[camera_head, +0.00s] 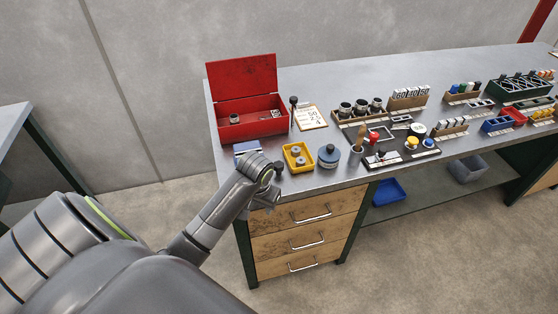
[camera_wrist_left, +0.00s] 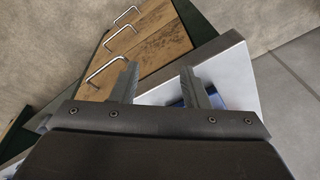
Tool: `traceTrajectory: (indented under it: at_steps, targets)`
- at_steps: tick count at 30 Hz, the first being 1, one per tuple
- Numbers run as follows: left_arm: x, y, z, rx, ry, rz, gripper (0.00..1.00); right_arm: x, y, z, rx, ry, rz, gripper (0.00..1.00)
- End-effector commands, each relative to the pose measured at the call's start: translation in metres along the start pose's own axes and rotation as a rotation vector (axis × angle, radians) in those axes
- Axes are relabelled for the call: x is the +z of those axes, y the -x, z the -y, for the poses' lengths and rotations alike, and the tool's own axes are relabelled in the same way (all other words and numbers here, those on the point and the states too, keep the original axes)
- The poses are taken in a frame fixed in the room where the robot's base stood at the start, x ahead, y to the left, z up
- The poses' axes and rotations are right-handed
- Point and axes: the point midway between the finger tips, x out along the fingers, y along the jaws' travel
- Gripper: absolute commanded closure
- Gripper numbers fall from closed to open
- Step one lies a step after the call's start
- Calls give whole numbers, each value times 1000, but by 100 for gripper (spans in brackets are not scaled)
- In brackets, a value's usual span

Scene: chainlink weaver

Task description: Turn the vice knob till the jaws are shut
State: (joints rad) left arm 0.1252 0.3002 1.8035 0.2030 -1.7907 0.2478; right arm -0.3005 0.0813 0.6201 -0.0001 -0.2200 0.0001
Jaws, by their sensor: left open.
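My left gripper (camera_head: 265,194) is at the front left corner of the workbench, in front of the drawer side. In the left wrist view its two fingers (camera_wrist_left: 159,78) stand apart with nothing held between them. A blue and grey item (camera_head: 247,147), possibly the vice, sits at the bench's front left edge, partly hidden by my wrist. A dark round knob (camera_head: 278,166) shows just right of my wrist; I cannot tell whether it belongs to that item. The vice's jaws cannot be made out.
An open red toolbox (camera_head: 250,128) stands behind. A yellow tray (camera_head: 298,157) and a blue round tin (camera_head: 329,156) are to the right. Several tools and racks fill the bench further right. Wooden drawers (camera_head: 302,238) with metal handles are below the bench top.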

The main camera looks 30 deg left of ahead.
Motion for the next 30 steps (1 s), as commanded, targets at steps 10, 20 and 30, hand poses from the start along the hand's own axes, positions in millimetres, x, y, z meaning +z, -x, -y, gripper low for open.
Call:
traceTrajectory:
  at_steps: [10, 20, 30]
  targets:
    - [-140, 67, 14, -11, 182, 100, 59, 0, 1, -1, 1, 0, 0, 64]
    - [-199, 129, 23, 10, 311, 162, 59, 0, 1, -1, 1, 0, 0, 64]
    - [-194, 99, 22, 11, 320, 172, 59, -1, 10, 0, -1, 0, 0, 64]
